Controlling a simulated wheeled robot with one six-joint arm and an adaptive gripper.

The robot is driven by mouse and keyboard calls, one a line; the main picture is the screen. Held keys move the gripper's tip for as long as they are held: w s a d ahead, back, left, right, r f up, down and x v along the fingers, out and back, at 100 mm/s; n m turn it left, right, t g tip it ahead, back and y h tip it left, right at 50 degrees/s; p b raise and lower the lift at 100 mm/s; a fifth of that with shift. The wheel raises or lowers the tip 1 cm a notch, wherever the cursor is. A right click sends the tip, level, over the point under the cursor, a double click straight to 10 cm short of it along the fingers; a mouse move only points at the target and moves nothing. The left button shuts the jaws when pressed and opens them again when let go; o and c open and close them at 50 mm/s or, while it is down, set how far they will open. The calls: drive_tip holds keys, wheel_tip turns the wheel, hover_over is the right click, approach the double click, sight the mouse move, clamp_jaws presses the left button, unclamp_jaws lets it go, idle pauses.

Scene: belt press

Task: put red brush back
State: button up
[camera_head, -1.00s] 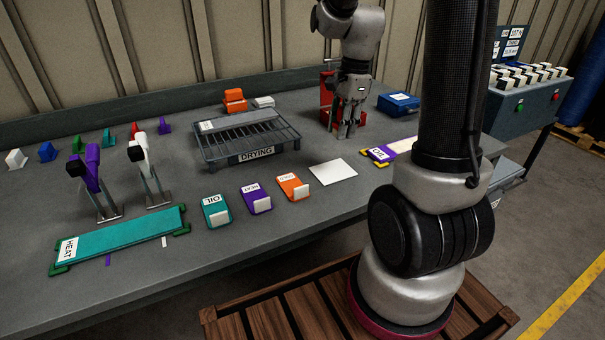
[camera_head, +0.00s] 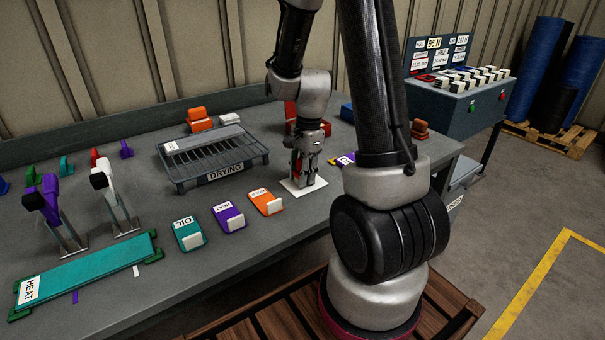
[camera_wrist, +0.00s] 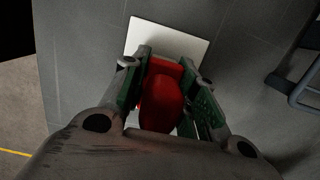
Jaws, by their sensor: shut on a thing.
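My gripper (camera_head: 305,175) is over the white flat pad (camera_head: 292,189) at the middle right of the bench. In the wrist view, my gripper (camera_wrist: 165,98) is shut on the red brush (camera_wrist: 162,104), with its green-lined fingers on both sides of it. Only a little red shows between the fingers in the head view. The white pad (camera_wrist: 178,42) lies beneath the brush in the wrist view; I cannot tell whether the brush touches it. A red stand (camera_head: 290,112) is partly hidden behind my gripper.
Teal, purple and orange labelled blocks (camera_head: 229,217) stand left of the pad. The drying rack (camera_head: 216,160) is behind them. The heat plate (camera_head: 88,270) is at front left.

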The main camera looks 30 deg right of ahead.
drive_tip(key=shift+f, duration=0.1)
drive_tip(key=o, duration=1.1)
drive_tip(key=shift+c, duration=0.2)
drive_tip(key=r, duration=0.4)
drive_tip(key=d+r, duration=0.1)
drive_tip(key=r, duration=0.6)
drive_tip(key=shift+d+r, duration=0.2)
drive_tip(key=shift+r, duration=0.1)
drive_tip(key=s+a+r+n+t, duration=0.2)
drive_tip(key=s+r+n, duration=0.3)
drive_tip(key=s+n, duration=0.3)
drive_tip(key=s+a+r+n+t+h, duration=0.1)
drive_tip(key=s+a+r+n+t, duration=0.1)
drive_tip(key=s+r+n, duration=0.4)
drive_tip(key=s+n, duration=0.2)
drive_tip(key=n, duration=0.1)
drive_tip(key=shift+s+n, duration=0.25)
drive_tip(key=shift+n, duration=0.05)
